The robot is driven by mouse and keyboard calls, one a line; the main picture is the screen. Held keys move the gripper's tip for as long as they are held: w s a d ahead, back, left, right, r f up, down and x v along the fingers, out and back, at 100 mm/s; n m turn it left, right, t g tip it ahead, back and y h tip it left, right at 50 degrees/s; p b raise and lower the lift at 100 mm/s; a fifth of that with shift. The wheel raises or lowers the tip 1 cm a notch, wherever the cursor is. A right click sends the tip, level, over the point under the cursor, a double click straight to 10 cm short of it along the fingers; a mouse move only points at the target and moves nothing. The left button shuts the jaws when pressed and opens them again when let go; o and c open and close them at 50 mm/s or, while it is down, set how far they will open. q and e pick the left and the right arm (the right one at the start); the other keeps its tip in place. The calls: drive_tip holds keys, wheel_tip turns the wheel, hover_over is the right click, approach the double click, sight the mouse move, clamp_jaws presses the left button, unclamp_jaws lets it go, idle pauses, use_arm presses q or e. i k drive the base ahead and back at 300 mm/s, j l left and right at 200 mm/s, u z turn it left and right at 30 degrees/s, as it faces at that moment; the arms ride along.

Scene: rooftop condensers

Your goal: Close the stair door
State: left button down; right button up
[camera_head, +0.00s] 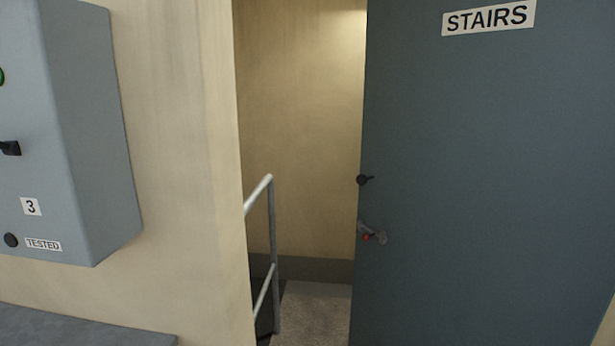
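The stair door (490,180) is a grey-blue panel with a white "STAIRS" sign (488,17) near its top. It stands open, with its free edge toward the middle of the view and the doorway (305,130) showing to its left. A small dark knob (364,179) sits on the door near that edge. The hinges are not visible. Neither of my grippers is in view.
Inside the doorway are a metal handrail (272,250) and a pale floor (312,312). A grey wall box (85,130) marked "3" and "TESTED" juts from the beige wall (185,150) at left. A grey ledge or surface (75,328) lies below it.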

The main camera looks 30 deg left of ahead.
sight(487, 174)
drive_tip(key=i+u, duration=0.2)
drive_tip(key=u, duration=0.2)
drive_tip(key=i+u, duration=0.2)
drive_tip(key=u, duration=0.25)
drive_tip(key=i+l+u, duration=0.15)
drive_tip(key=u, duration=0.25)
